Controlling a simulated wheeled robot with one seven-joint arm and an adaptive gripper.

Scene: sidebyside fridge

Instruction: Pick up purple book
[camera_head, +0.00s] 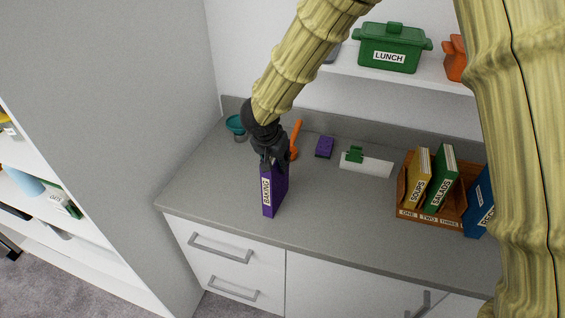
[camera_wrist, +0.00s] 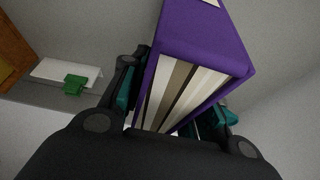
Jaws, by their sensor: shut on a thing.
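The purple book (camera_head: 273,192) has a white spine label reading "BAKING" and is upright over the left part of the grey counter. My gripper (camera_head: 272,160) comes down from above and is shut on the book's upper end. In the wrist view, the book (camera_wrist: 203,38) lies between the teal-padded fingers of my gripper (camera_wrist: 178,105), with its page edges facing the camera. I cannot tell whether the book's lower end touches the counter.
An orange utensil (camera_head: 296,138), a purple block (camera_head: 324,147) and a white piece with a green clip (camera_head: 355,154) are behind the book. A wooden rack (camera_head: 433,221) with several books stands at the right. A teal bowl (camera_head: 236,124) is at the back left. The counter's front middle is clear.

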